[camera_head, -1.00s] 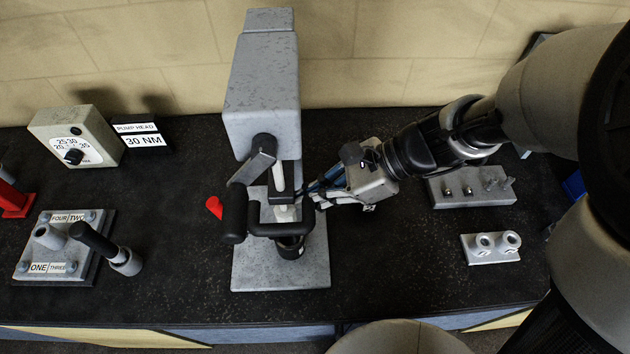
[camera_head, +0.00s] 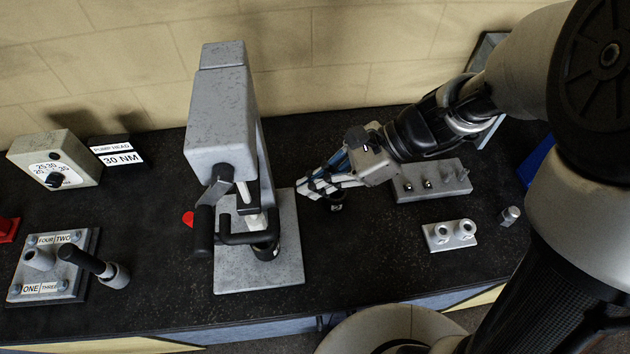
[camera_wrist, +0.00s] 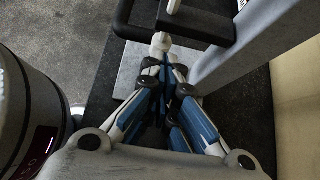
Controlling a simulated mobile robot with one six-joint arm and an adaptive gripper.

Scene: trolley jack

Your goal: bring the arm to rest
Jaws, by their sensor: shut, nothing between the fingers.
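My gripper (camera_head: 304,188) is shut and empty, above the bench just right of the grey press-like machine (camera_head: 218,125). In the head view a gap of dark bench shows between the fingertips and the machine's column. In the wrist view the blue and white fingers (camera_wrist: 164,72) come together in front of the machine's base. The machine's black handle (camera_head: 203,230) and bent black bar (camera_head: 250,238) stand to the left of my gripper, apart from it.
A block with pegs (camera_head: 432,182) and a two-hole block (camera_head: 450,235) lie near my arm. A small dark round part (camera_head: 337,200) is just below the gripper. A bolted plate (camera_head: 50,265), dial box (camera_head: 55,160) and red object (camera_head: 8,229) are far left.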

